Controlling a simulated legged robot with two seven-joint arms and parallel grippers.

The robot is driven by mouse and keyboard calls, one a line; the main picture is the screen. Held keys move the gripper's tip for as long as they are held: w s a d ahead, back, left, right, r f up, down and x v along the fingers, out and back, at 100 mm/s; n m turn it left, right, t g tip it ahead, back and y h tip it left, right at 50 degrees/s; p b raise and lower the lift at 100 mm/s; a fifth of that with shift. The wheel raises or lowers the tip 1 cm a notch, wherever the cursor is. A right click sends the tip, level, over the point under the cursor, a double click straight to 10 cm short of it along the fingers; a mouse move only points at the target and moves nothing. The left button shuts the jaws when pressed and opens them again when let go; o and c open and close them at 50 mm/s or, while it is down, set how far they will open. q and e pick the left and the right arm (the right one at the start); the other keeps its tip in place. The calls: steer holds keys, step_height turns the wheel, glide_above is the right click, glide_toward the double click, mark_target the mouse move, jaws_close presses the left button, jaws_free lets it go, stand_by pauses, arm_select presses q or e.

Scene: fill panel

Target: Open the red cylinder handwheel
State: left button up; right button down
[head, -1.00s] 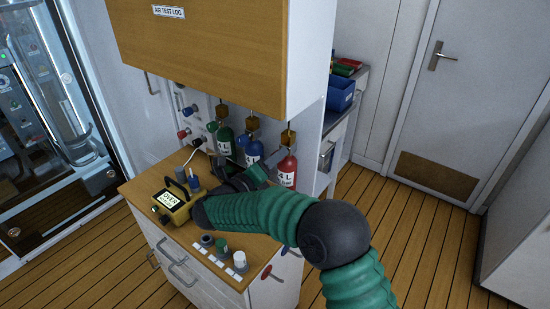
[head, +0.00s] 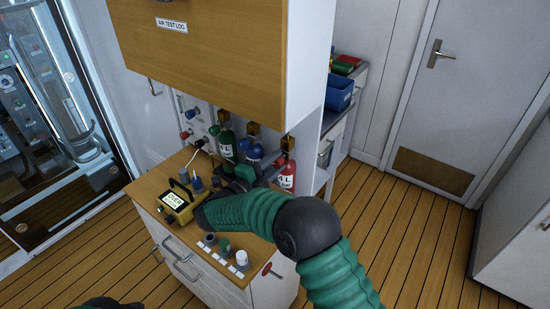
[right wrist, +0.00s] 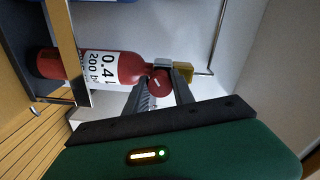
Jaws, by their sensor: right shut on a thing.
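The red cylinder (head: 287,177) stands at the right end of a row of three cylinders under the wooden cabinet. In the right wrist view the red cylinder (right wrist: 118,67) lies sideways in the picture, with its white label and brass valve (right wrist: 178,68) showing. The red handwheel (right wrist: 158,83) sits between the fingertips of my right gripper (right wrist: 160,88), which is shut on it. In the head view my right gripper (head: 266,168) is at the cylinder's upper left, and the handwheel is not clear there. A dark green and black part of my left arm shows at the bottom edge; its fingers cannot be made out.
The green cylinder (head: 226,144) and blue cylinder (head: 254,155) stand left of the red one. The cabinet (head: 215,50) overhangs the cylinders.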

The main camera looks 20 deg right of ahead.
steer(key=n+p, duration=0.1)
steer(key=r+n+p, duration=0.1)
steer(key=n, duration=0.1)
steer(key=shift+w+n, duration=0.15)
steer(key=shift+n, duration=0.15)
steer(key=n+p, duration=0.3)
steer(key=shift+f+n+h, duration=0.15)
steer(key=shift+n+h, duration=0.15)
steer(key=shift+n+p, duration=0.75)
steer(key=shift+n, duration=0.45)
steer(key=shift+f+n+p, duration=0.25)
steer(key=shift+n+p, duration=0.45)
steer(key=shift+n, duration=0.9)
steer(key=c, duration=1.5)
jaws_free()
steer(key=shift+f, duration=0.1)
steer(key=o, duration=0.4)
steer(key=shift+w+f, duration=0.1)
steer(key=shift+f, duration=0.05)
steer(key=shift+d, duration=0.1)
